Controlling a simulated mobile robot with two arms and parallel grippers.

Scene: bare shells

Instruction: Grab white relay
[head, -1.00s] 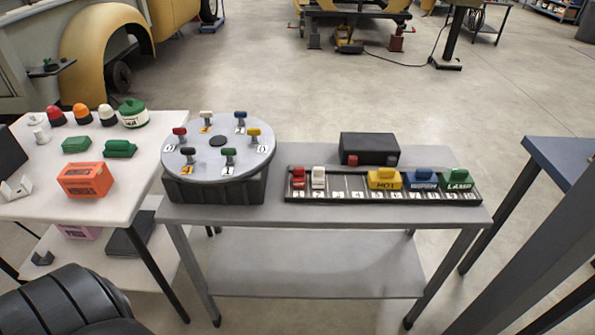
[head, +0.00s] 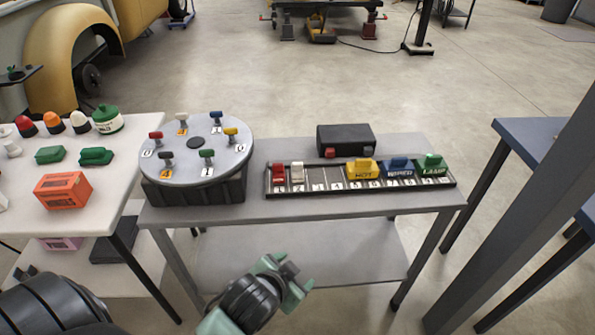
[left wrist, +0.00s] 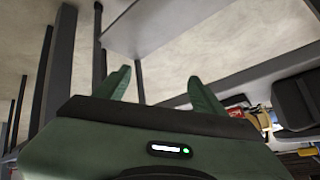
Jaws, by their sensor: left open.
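A small white relay (head: 297,172) stands upright near the left end of the dark slotted rail (head: 350,191) on the grey table, beside a red one (head: 278,173). Another small white-topped piece (head: 181,117) stands at the back of the round grey turntable. My left gripper (head: 293,273) is low in front of the table, over its lower shelf, well apart from the relay. It is open and empty, and its green fingers show in the left wrist view (left wrist: 161,80). The relay cannot be made out in the wrist view. My right gripper is not in view.
Yellow (head: 362,168), blue (head: 398,167) and green (head: 432,164) blocks sit on the rail's right half, with a black box (head: 345,138) behind. The grey table's (head: 310,208) front edge lies between gripper and rail. A white table (head: 100,214) stands left, a blue one (head: 545,133) right.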

